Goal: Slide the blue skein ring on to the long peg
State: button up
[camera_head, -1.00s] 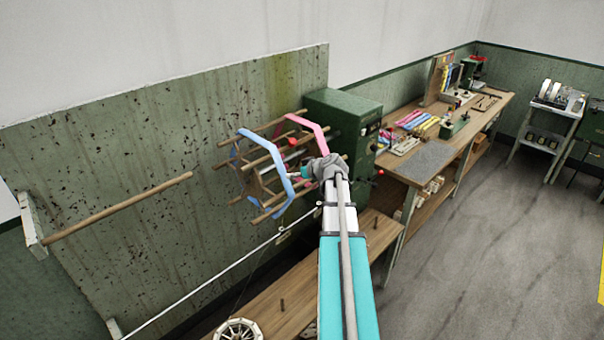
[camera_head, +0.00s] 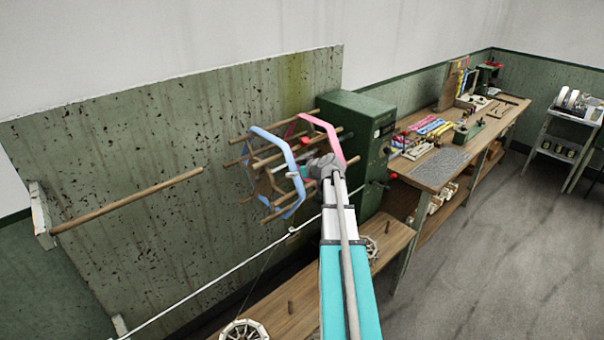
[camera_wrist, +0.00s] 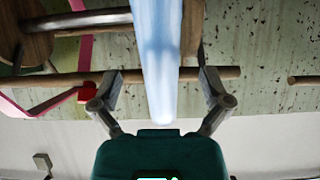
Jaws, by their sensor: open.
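The blue skein ring (camera_head: 290,162) hangs around the wooden bars of a reel, at the reel's left end. In the wrist view a pale blue strand of the ring (camera_wrist: 161,60) runs down between the two fingers of my gripper (camera_wrist: 160,88). The fingers stand apart on either side of it and do not close on it. In the head view my gripper (camera_head: 308,172) is at the ring's right side, its fingers mostly hidden by my wrist. The long wooden peg (camera_head: 130,201) juts from a white wall bracket at the left, bare, its tip pointing right.
A pink ring (camera_head: 334,139) sits on the same reel, nearer the green machine box (camera_head: 350,118). A red knob (camera_wrist: 86,93) shows beside the left finger. A white rod (camera_head: 205,285) runs below the reel. Open space lies between reel and peg tip.

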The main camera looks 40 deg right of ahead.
jog(key=shift+b+x, duration=0.3)
jog(key=shift+x, duration=0.5)
grip_shut()
dwell(0.4)
